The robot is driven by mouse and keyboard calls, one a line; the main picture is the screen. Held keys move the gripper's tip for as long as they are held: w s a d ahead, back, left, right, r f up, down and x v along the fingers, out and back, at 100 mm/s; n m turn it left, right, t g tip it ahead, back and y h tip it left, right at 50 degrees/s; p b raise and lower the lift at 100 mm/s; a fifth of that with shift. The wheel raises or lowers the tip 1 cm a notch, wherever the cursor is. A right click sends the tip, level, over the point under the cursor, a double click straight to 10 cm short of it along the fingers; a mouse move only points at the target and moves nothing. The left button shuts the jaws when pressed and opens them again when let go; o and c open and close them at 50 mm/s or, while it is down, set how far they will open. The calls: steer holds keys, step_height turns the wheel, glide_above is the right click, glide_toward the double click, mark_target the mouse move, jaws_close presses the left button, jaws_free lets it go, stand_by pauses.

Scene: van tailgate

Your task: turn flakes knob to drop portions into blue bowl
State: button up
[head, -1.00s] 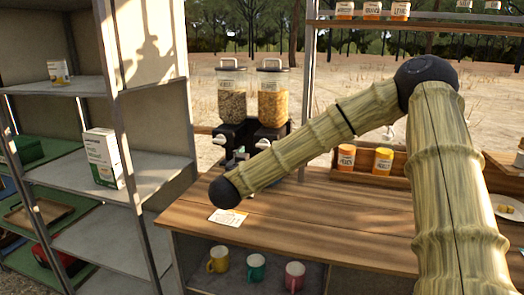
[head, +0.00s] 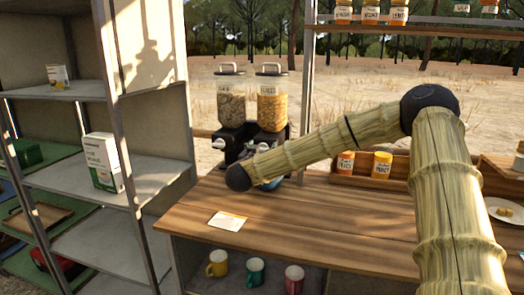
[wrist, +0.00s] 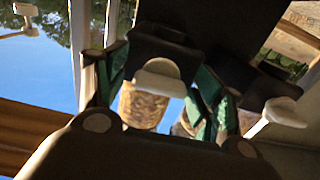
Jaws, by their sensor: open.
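Two dispensers with clear hoppers stand at the counter's back left. The right one (head: 271,100) holds golden flakes, the left one (head: 231,101) a paler, greyer cereal. A blue bowl (head: 271,184) shows as a sliver below my forearm, under the dispensers. My gripper is hidden behind my arm in the head view. In the wrist view, which looks upside down, my gripper (wrist: 160,98) is open, its green fingers on either side of a pale knob (wrist: 158,80) that seems to be the flakes knob. I cannot tell whether they touch it. Another pale knob (wrist: 280,112) is at the right.
A white card (head: 228,221) lies on the wooden counter (head: 330,232). Two orange-labelled jars (head: 382,164) stand in a wooden rack at right, near a plate (head: 505,211). Mugs (head: 255,270) sit below. A metal shelf with a carton (head: 103,160) is at left.

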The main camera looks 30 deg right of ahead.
steer(key=shift+c, duration=0.2)
steer(key=c, duration=1)
steer(key=shift+m, duration=0.3)
steer(key=m+b, duration=0.1)
steer(key=m, duration=0.3)
steer(key=m+b, duration=0.2)
steer(key=m, duration=0.2)
steer(key=shift+f, duration=0.15)
steer(key=m+b, duration=0.3)
steer(key=m, duration=0.2)
steer(key=shift+m+b, duration=1.5)
steer(key=shift+m, duration=0.4)
